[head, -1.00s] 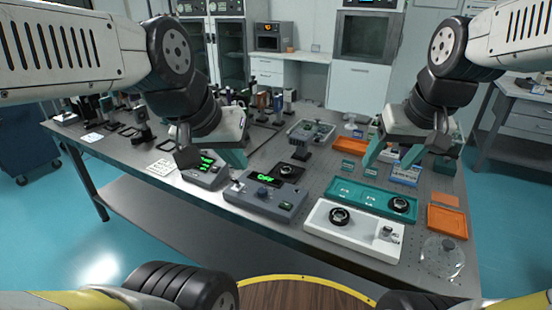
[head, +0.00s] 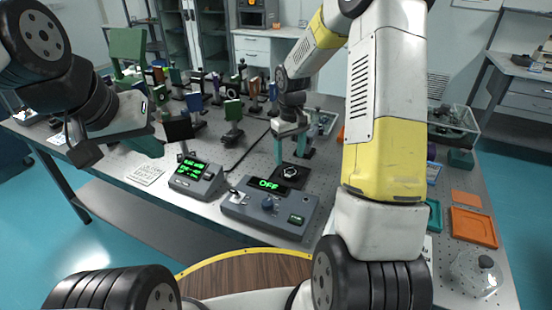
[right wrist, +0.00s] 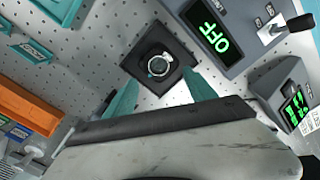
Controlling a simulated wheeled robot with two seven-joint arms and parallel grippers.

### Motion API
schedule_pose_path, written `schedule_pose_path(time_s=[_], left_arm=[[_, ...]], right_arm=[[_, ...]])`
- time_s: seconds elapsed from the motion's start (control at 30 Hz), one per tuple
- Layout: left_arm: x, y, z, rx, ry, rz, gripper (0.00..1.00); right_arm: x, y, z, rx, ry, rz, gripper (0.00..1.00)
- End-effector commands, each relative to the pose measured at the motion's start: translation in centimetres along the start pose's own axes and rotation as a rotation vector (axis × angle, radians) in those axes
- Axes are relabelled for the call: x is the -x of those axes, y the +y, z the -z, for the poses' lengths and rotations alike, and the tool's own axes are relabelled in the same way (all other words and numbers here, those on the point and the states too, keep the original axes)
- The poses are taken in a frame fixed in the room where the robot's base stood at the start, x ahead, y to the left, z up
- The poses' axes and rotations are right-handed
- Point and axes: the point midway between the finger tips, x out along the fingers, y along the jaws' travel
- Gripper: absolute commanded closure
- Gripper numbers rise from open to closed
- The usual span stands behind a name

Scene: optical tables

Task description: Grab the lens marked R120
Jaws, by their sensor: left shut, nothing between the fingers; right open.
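A round black-rimmed lens (right wrist: 158,65) lies on a black square pad beside the grey control box (head: 268,207); it also shows in the head view (head: 290,172). No R120 marking is legible on it. My right gripper (head: 290,152) is open and points down just above this pad. In the right wrist view its teal fingers (right wrist: 162,80) are apart, with the lens between and just beyond their tips and nothing held. My left gripper (head: 150,147) is shut and empty at the left, away from the lens. My right arm hides the middle right of the table.
The control box reads OFF. A smaller box with a green display (head: 197,178) stands to its left. Posts with optics crowd the back left. An orange tray (head: 473,227) and a clear domed dish (head: 475,271) lie at the right. Teal pieces (right wrist: 33,52) lie near the pad.

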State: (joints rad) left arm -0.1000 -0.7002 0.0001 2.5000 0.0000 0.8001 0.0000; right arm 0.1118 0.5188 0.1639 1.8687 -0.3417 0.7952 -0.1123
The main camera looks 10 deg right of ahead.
Motion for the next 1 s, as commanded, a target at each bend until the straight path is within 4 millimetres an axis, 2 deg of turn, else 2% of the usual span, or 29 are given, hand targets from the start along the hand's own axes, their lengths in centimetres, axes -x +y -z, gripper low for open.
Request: schedule_pose_path(time_s=[0.4, 0.7, 1.0], left_arm=[[0.0, 0.0, 0.0, 0.0, 0.0, 0.0, 1.0], [0.0, 0.0, 0.0, 0.0, 0.0, 0.0, 1.0], [0.0, 0.0, 0.0, 0.0, 0.0, 0.0, 1.0]], right_arm=[[-5.5, 0.1, -0.5, 0.0, -0.002, 0.001, 0.36], [-6.0, 0.1, -0.5, -0.001, 0.002, 0.0, 0.36], [-6.0, 0.1, -0.5, -0.001, 0.002, 0.0, 0.89]])
